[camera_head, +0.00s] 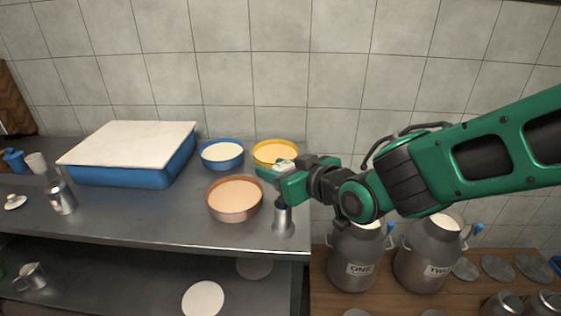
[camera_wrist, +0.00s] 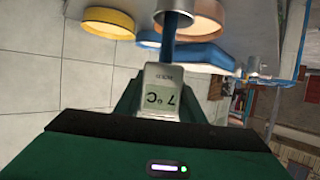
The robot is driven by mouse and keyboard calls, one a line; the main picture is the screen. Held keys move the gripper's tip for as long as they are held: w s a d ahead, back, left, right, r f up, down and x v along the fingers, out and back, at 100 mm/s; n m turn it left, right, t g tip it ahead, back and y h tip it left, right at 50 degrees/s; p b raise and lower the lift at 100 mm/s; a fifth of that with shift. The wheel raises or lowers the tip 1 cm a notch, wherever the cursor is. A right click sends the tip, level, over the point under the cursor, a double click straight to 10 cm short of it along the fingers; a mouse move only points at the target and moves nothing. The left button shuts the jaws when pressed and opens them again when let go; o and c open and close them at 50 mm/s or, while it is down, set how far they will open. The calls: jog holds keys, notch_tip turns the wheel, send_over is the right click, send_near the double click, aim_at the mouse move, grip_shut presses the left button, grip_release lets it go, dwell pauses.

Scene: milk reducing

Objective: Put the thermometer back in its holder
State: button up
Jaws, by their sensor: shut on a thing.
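My gripper (camera_head: 279,173) is over the right end of the steel counter, shut on the thermometer. In the wrist view the thermometer (camera_wrist: 171,84) sits between my fingers, its grey display reading about 7 °C upside down. Its blue stem (camera_wrist: 170,53) points away from my gripper toward a grey metal cylinder. That cylinder, which looks like the holder (camera_head: 283,221), stands upright on the counter below my gripper, near the front right corner. The stem's end meets the holder's mouth in the wrist view (camera_wrist: 174,9); I cannot tell how far inside it is.
A copper-coloured pan (camera_head: 235,212) stands just left of the holder. A blue pan (camera_head: 222,164) and a yellow pan (camera_head: 268,160) stand behind. A large covered blue tub (camera_head: 122,174) is farther left. Milk cans (camera_head: 356,262) stand on a lower wooden surface to the right.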

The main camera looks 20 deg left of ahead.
jog(key=shift+f, duration=2.2)
jog(key=o, duration=1.2)
